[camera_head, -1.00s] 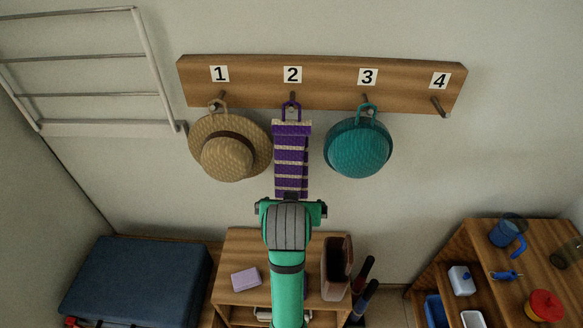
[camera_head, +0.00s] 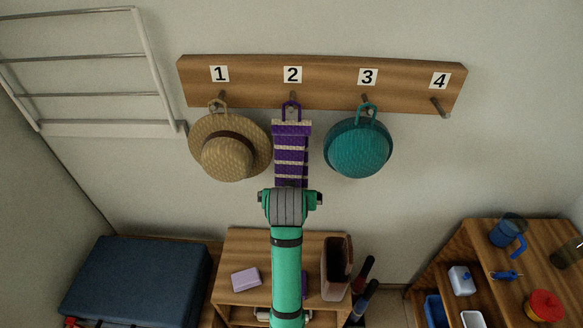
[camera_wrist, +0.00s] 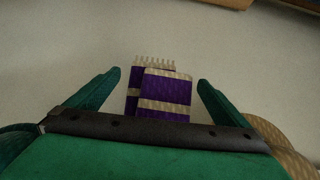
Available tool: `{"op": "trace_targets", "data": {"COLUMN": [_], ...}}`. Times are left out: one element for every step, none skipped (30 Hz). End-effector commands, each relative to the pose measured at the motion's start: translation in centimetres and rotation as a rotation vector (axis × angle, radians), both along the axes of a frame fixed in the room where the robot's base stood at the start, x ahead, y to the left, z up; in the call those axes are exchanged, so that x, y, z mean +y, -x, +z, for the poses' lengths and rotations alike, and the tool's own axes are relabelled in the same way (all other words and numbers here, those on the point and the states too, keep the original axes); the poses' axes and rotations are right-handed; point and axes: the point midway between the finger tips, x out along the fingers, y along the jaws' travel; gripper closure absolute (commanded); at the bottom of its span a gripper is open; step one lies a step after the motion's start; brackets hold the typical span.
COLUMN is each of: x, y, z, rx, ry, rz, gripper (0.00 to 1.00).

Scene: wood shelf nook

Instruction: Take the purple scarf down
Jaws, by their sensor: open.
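The purple scarf (camera_head: 291,150) with cream stripes hangs by its loop from the peg under number 2 on the wooden rack (camera_head: 325,84). Its lower end is hidden behind my arm in the head view. In the wrist view the scarf (camera_wrist: 165,92) with its fringed end shows between the two green fingers of my gripper (camera_wrist: 160,88). The fingers are apart, with a gap on both sides of the scarf. In the head view my green wrist covers the fingers.
A straw hat (camera_head: 228,150) hangs close left on peg 1, and a teal hat (camera_head: 358,148) hangs right on peg 3. Peg 4 (camera_head: 440,106) is empty. Below stand a wooden cabinet (camera_head: 240,240) and a blue cushion (camera_head: 135,280). A white drying rack (camera_head: 150,60) is at upper left.

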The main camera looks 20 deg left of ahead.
Motion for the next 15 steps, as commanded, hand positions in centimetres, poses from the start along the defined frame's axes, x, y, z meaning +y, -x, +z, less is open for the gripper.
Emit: {"op": "trace_targets", "data": {"x": [0.13,0.19,0.26,0.30,0.33,0.36,0.37,0.37,0.37,0.37,0.37,0.37,0.37,0.37,0.37], "y": [-0.45,-0.67,-0.92,-1.08,-1.20,-1.30,-1.34,-1.36,-1.36,-1.36,-1.36,-1.35,-1.35,-1.36,-1.35], "z": [-0.52,-0.74,-0.98,-1.13,-1.25,-1.34,-1.38,-1.39,-1.39,-1.39,-1.38,-1.37,-1.37,-1.37,-1.36], "rx": [0.002,0.002,0.001,0.000,0.000,0.000,0.000,0.000,-0.001,-0.001,-0.001,-0.001,-0.001,-0.001,-0.001], "ry": [0.001,0.001,0.000,0.000,0.000,0.000,0.000,0.000,0.000,0.000,0.000,0.000,0.000,0.000,0.000], "rz": [0.000,0.000,0.000,0.000,0.000,0.000,0.000,0.000,0.000,0.000,0.000,0.000,0.000,0.000,0.000], "gripper": [0.00,0.00,0.00,0.00,0.00,0.00,0.00,0.00,0.00,0.00,0.00,0.00,0.00,0.07,0.17]}}
